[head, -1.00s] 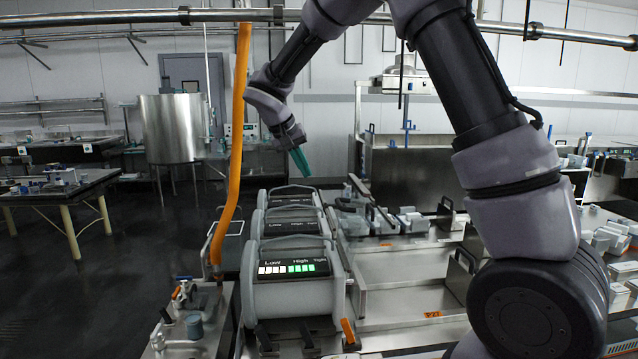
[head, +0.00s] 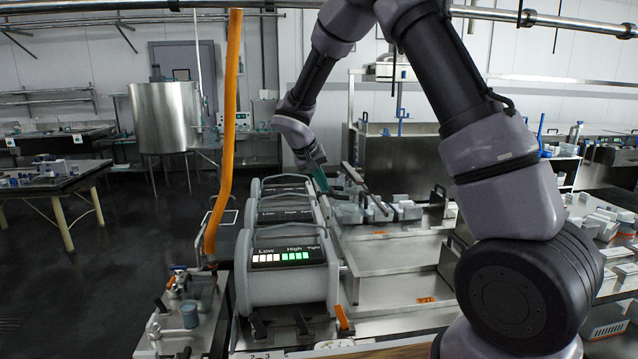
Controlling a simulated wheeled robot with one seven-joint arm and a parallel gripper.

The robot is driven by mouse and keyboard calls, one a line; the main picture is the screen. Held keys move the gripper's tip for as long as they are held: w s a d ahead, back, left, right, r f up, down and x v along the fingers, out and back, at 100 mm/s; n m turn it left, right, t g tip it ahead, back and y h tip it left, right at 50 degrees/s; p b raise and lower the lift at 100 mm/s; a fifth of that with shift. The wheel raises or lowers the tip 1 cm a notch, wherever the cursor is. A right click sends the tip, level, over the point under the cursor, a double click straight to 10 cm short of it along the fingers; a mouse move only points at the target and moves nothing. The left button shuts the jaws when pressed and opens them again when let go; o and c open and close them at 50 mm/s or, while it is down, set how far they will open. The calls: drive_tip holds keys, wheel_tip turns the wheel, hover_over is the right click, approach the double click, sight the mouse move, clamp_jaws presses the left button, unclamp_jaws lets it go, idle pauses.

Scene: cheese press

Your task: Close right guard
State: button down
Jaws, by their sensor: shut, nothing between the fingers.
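My gripper (head: 319,179) has teal fingers and points down, just right of the far end of the row of grey press drums. It is shut and empty. The nearest drum (head: 288,284) has a panel reading Low, High, Tight, with white and green lights lit. A middle drum (head: 286,213) and a far drum (head: 284,184) stand behind it. I cannot clearly pick out the right guard. Dark bars and grey blocks (head: 376,208) lie right of my gripper. Whether my fingers touch anything is too small to tell.
An orange hose (head: 228,120) hangs at the left above a valve stand (head: 190,315). Steel trays (head: 390,292) lie right of the drums. A tall steel tank (head: 166,117) and a side table (head: 55,185) stand farther left. The dark floor (head: 120,240) there is clear.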

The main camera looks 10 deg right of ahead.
drive_tip(key=shift+d+r+y, duration=0.15)
drive_tip(key=shift+d+y, duration=0.25)
drive_tip(key=shift+d, duration=0.5)
drive_tip(key=shift+d+r+y, duration=0.15)
drive_tip(key=shift+d+y, duration=0.25)
drive_tip(key=shift+d, duration=0.5)
drive_tip(key=d+f+m+y, duration=0.1)
drive_tip(key=d+f+y, duration=0.5)
drive_tip(key=d, duration=0.4)
drive_tip(key=d+f+m+y, duration=0.1)
drive_tip(key=d+f+y, duration=0.5)
drive_tip(key=d, duration=0.4)
drive_tip(key=shift+d+f+m+y, duration=0.15)
drive_tip(key=shift+f+m+y, duration=0.2)
drive_tip(key=shift+f, duration=0.4)
